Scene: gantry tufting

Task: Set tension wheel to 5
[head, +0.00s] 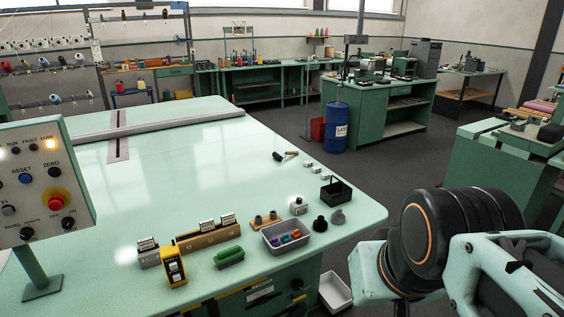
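I cannot make out a tension wheel with readable numbers. Candidates are small: a dark round knob (297,284) sits on the front of the green table below its top, beside a pale label plate (260,291). A grey control box (40,185) at the left edge carries RUN, FAULT and LUBE lamps, blue RESET and black ZERO buttons, a red mushroom button (56,201) and small dark knobs. My arm (458,245) fills the lower right, beyond the table's right edge. My gripper's fingers do not show.
The pale green table (200,185) is mostly clear. Along its front stand a yellow device (173,267), a green handled item (229,256), a grey tray (272,240) of coloured pieces and a black basket (336,191). A white bin (335,290) and blue barrel (337,128) stand on the floor.

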